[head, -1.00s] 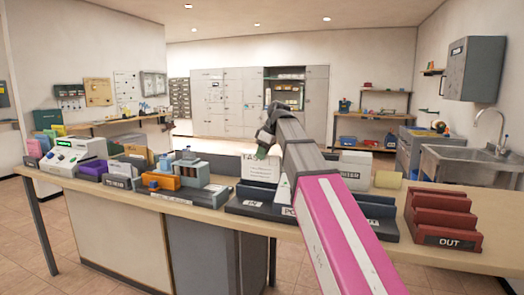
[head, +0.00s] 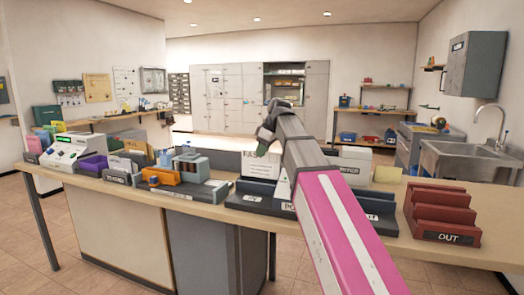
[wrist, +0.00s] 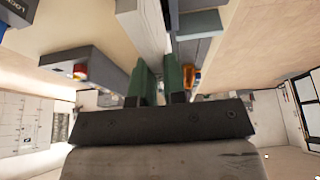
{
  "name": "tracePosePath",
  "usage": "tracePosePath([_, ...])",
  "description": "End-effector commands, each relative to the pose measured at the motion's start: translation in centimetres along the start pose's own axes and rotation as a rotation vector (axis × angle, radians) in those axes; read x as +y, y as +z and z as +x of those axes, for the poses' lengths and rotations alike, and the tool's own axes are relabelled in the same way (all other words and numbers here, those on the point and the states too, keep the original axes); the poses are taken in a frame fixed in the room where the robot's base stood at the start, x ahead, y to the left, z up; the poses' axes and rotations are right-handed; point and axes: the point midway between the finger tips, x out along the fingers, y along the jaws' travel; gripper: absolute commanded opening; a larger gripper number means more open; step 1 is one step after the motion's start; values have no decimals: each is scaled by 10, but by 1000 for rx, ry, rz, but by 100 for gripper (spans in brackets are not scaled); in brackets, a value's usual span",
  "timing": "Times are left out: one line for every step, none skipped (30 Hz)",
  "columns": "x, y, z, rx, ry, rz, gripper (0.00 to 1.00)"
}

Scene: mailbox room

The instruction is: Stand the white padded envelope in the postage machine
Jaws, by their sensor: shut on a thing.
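My gripper (head: 265,143) is above the back of the counter, its arm crossing the head view. In the wrist view (wrist: 158,85) its green fingers are shut on a pale slab seen nearly edge-on, which I take for the white padded envelope (wrist: 143,25). In the head view a white panel with partly hidden lettering shows just below the fingers; I cannot tell whether it is held. I cannot tell for sure which unit is the postage machine. A white machine with a green display (head: 73,148) stands at the counter's left end.
Dark trays (head: 255,203), one with a label starting "PO", stand below my arm and are partly hidden. A grey unit (head: 190,168) and an orange item (head: 160,176) are left of them. A red OUT rack (head: 443,212) stands right. The front counter edge (head: 150,205) is mostly clear.

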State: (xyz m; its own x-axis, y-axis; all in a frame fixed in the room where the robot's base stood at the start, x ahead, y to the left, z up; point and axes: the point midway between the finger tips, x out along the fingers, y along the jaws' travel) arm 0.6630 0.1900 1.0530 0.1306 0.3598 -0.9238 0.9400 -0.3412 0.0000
Motion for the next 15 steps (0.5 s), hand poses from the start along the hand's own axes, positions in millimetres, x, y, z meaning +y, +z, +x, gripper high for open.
tracePosePath([0,1,2,0,0,0,0])
tracePosePath([0,2,4,0,0,0,0])
tracePosePath([0,3,6,0,0,0,0])
tracePosePath([0,3,7,0,0,0,0])
tracePosePath([0,4,8,0,0,0,0])
tracePosePath([0,5,10,0,0,0,0])
tracePosePath([0,5,12,0,0,0,0])
tracePosePath([0,6,13,0,0,0,0])
tracePosePath([0,6,15,0,0,0,0])
tracePosePath([0,7,17,0,0,0,0])
tracePosePath([0,8,18,0,0,0,0])
tracePosePath([0,8,20,0,0,0,0])
tracePosePath([0,9,21,0,0,0,0])
tracePosePath([0,10,22,0,0,0,0])
tracePosePath([0,10,23,0,0,0,0])
